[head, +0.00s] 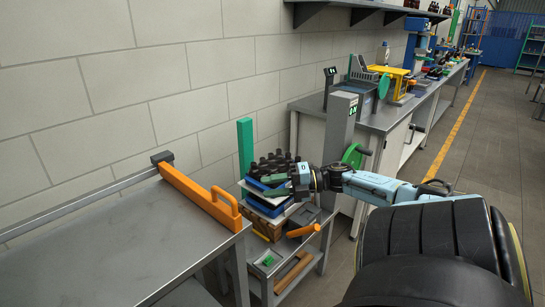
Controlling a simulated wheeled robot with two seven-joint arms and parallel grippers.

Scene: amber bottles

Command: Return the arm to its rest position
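My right arm reaches in from the lower right, and its gripper (275,185) points left, in front of a group of dark bottles (272,161). The bottles stand close together in a blue tray (254,184) on top of a stack on a small grey cart. The gripper overlaps the front of the stack in this view. Its fingers are too small and dark to show whether they are apart or closed, or whether they touch a bottle. My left gripper is not in view.
A grey table (110,250) with an orange barrier (200,197) fills the left. A green post (245,147) stands behind the stack. A grey pillar (338,130) and a long workbench (385,118) lie beyond the arm. The floor (470,140) at right is open.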

